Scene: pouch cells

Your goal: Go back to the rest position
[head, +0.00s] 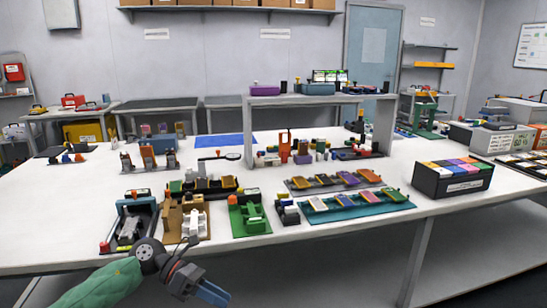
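My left arm comes in from the bottom left with a green sleeve and a dark wrist joint. My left gripper (212,292) hangs in front of the table's (316,225) near edge, low in the head view. It has a grey body and a blue part at its tip. I see it edge-on, so whether its fingers are apart or together does not show. It touches nothing on the table. My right gripper is out of view.
Near the front edge stand a black-framed fixture (130,220), a tan fixture (185,219) and a green fixture (249,214). A teal tray (350,212) holds colored pouches. A black box (452,179) stands right. A grey shelf (249,125) rises behind. The floor in front is clear.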

